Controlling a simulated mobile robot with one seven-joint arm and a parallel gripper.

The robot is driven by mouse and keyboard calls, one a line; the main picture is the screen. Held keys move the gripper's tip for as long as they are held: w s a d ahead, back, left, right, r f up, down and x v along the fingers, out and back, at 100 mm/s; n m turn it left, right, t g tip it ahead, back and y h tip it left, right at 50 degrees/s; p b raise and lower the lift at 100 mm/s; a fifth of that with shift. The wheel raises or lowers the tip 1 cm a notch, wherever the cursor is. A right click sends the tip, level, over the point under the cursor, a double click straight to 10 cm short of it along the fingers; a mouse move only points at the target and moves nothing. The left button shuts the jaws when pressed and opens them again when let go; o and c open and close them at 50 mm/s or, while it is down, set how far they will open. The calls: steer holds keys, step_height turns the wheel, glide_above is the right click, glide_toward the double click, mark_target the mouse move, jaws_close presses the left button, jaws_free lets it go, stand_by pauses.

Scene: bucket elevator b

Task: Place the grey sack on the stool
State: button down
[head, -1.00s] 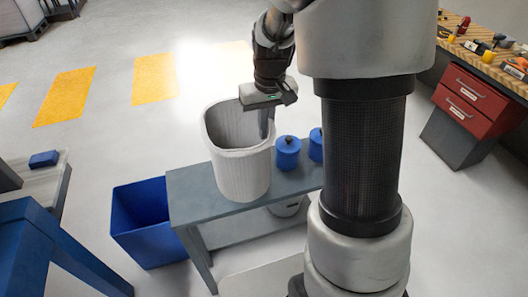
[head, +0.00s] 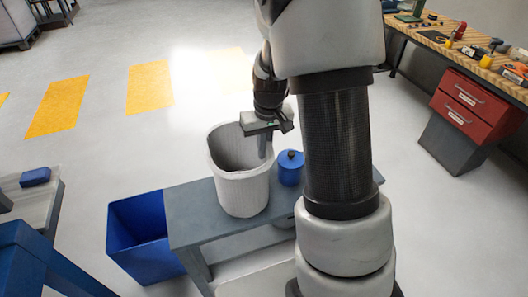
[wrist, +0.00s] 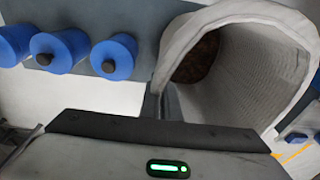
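The grey sack (head: 240,192), pale, ribbed and open at the top, stands upright at the grey bench (head: 190,208). I cannot tell whether its base touches the bench top. My gripper (head: 263,148) is at the sack's right rim, pointing down. In the wrist view the sack (wrist: 270,75) opens toward the camera, and my gripper's fingers (wrist: 160,103) sit close together with the rim between them. The hand hides part of the sack's lower side there. I cannot make out a separate stool.
Blue canisters (wrist: 113,57) stand right beside the sack on the bench. A blue bin (head: 145,245) is left of the bench. A blue frame (head: 40,265) stands at lower left. A workbench with red drawers (head: 478,100) is at right. Floor behind is clear.

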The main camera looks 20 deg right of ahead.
steer(key=shift+f, duration=0.5)
steer(key=shift+f, duration=0.25)
steer(key=c, duration=2)
jaws_free()
steer(key=shift+r, duration=0.1)
